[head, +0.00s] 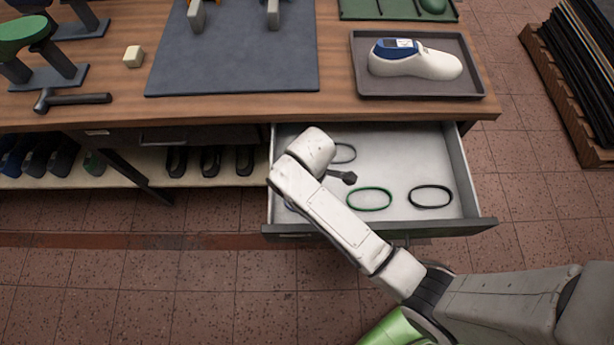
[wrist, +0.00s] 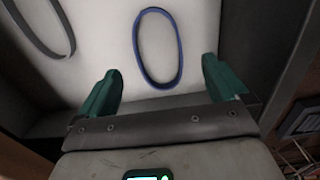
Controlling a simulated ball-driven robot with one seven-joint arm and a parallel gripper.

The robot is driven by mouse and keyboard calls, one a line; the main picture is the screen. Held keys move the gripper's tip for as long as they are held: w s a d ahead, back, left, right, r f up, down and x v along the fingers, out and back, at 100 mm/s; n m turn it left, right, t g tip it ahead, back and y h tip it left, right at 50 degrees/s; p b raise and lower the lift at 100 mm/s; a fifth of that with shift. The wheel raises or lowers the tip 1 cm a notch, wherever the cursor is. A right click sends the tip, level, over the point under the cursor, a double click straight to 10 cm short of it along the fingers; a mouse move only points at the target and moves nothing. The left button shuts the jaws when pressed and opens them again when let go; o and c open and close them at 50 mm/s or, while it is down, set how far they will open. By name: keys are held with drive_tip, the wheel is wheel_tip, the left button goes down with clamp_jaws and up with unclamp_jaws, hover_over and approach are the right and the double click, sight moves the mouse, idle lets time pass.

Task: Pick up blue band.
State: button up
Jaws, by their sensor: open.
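The blue band (wrist: 181,48) lies flat as an upright oval on the pale drawer floor in the wrist view. My gripper (wrist: 162,76) is open, with its two green fingers spread wide and nothing between them. The near end of the band reaches between the fingers in the picture; the gap in height is hard to tell. In the head view my arm hides the blue band and the fingers, over the left part of the open drawer (head: 400,158).
A grey band (wrist: 46,44) lies left of the blue one. A green band (head: 370,208) and a black band (head: 430,206) lie further right in the drawer. Drawer walls stand close by. The workbench (head: 335,100) holds a tray (head: 420,96) with a white shoe last (head: 425,64).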

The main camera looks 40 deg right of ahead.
drive_tip(key=shift+w+a+f, duration=0.1)
drive_tip(key=shift+w+f, duration=0.05)
drive_tip(key=shift+f, duration=1.35)
drive_tip(key=shift+w+a+f, duration=0.1)
drive_tip(key=shift+f, duration=1.4)
drive_tip(key=c, duration=1.1)
